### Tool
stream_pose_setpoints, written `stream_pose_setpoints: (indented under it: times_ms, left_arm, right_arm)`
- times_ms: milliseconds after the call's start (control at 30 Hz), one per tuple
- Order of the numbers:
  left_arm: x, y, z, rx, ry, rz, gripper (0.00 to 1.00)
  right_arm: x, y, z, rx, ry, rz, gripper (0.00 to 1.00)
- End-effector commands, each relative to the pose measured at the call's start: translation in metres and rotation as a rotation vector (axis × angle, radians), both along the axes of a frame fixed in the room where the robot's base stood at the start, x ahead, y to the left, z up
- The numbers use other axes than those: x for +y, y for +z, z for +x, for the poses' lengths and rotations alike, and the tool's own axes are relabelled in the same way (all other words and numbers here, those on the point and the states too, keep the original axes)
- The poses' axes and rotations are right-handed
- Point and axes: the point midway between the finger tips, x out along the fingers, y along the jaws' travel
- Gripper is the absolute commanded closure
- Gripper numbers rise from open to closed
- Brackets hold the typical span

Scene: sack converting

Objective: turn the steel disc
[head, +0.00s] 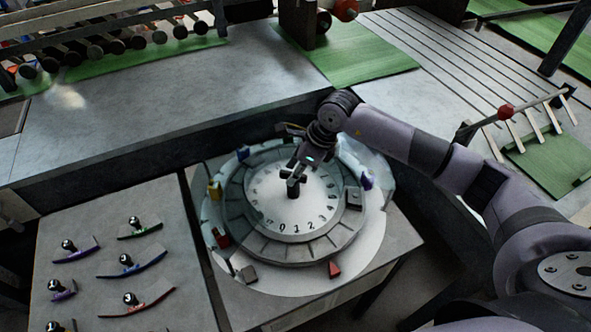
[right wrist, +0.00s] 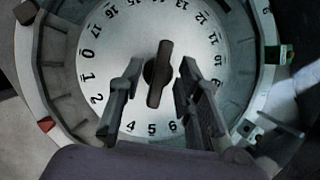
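The steel disc (head: 270,212) is round and pale with dark numbers around its edge. It lies in the middle of a grey segmented ring, and it fills much of the right wrist view (right wrist: 120,45). A dark bar-shaped handle (right wrist: 160,75) stands at the disc's centre. My right gripper (head: 294,180) is above the centre of the disc. In the right wrist view the gripper's fingers (right wrist: 160,68) are spread on either side of the handle, with visible gaps to it. How far down the fingertips reach is hard to tell. My left gripper is not in view.
A grey side table (head: 80,230) at left holds several curved pieces with black knobs. A grey counter (head: 160,110) runs behind.

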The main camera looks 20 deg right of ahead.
Motion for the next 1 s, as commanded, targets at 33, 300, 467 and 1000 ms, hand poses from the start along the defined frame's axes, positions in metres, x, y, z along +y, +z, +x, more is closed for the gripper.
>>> stream_pose_setpoints:
  times_ms: [33,300,467,1000]
  left_arm:
    - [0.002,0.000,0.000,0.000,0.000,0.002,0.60]
    - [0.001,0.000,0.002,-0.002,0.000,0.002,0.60]
    - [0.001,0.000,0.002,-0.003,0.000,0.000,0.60]
    - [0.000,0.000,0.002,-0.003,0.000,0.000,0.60]
  right_arm:
    - [0.000,0.001,0.000,-0.001,0.000,-0.001,0.68]
    - [-0.011,0.030,-0.006,-0.004,-0.001,-0.001,0.68]
    - [-0.022,0.063,-0.013,-0.006,0.000,-0.001,0.68]
    - [-0.038,0.111,-0.026,0.001,0.000,0.001,0.68]
